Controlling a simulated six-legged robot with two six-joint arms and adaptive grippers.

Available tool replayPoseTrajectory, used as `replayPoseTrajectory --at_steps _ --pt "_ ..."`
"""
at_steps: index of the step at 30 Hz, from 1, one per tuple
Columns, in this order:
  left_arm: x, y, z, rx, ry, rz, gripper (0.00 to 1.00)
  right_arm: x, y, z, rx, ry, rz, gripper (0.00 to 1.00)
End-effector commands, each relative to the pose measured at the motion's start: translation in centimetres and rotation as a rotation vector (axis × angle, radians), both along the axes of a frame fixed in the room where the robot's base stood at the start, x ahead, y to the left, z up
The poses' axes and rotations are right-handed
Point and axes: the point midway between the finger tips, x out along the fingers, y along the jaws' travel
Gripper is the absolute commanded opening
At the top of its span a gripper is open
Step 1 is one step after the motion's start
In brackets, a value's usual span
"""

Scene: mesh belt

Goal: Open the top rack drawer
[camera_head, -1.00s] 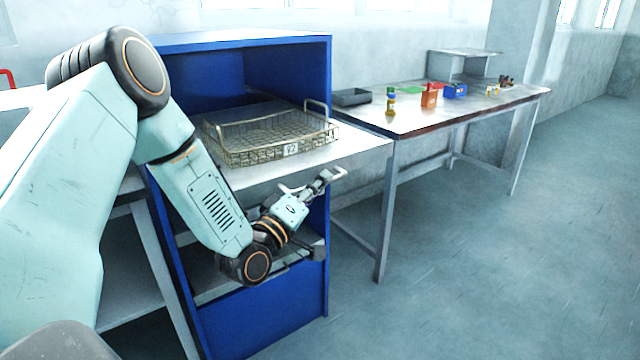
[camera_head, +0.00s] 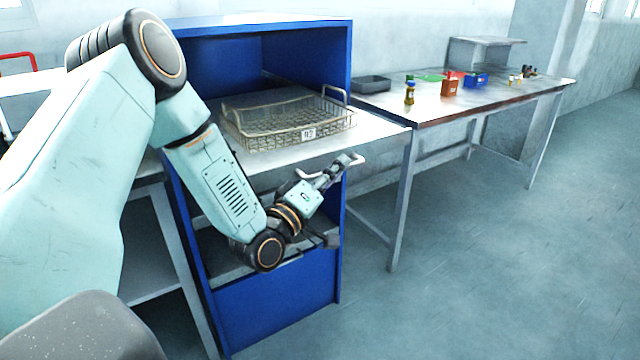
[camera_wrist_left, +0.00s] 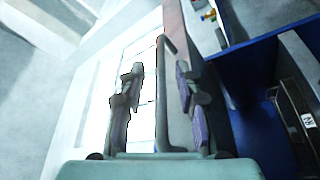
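The blue rack (camera_head: 275,298) stands left of centre. Its top drawer (camera_head: 375,134) is a pale flat tray that juts out past the rack's front posts, with a wire mesh basket (camera_head: 262,136) on it. A pale bar handle (camera_head: 357,163) is at the drawer's front. My left gripper (camera_head: 343,166) is at this handle, just below the drawer's front edge. In the left wrist view the fingers (camera_wrist_left: 160,100) stand apart with the bar (camera_wrist_left: 167,95) between them, nearer the right finger; a gap shows on the other side. My right gripper is out of view.
A long table (camera_head: 440,112) to the right holds a grey tray (camera_head: 371,84), a bottle (camera_head: 409,93), a red bin (camera_head: 450,86) and a blue bin (camera_head: 475,80). Another shelf of the rack lies lower down. The floor (camera_head: 480,270) on the right is clear.

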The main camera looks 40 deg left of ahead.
Motion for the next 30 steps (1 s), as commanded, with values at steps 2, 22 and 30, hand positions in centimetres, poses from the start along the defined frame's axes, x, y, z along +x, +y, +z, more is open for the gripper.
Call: replayPoseTrajectory --at_steps 2,22,30 --pt "-0.9 0.2 -0.2 -0.005 0.002 0.005 0.34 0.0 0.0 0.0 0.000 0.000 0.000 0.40" --pt "-8.6 0.8 -1.8 -0.006 -0.002 0.006 0.34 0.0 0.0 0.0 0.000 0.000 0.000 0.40" --pt "-10.2 1.0 -2.3 -0.007 0.002 0.005 0.34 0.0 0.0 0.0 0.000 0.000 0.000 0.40"
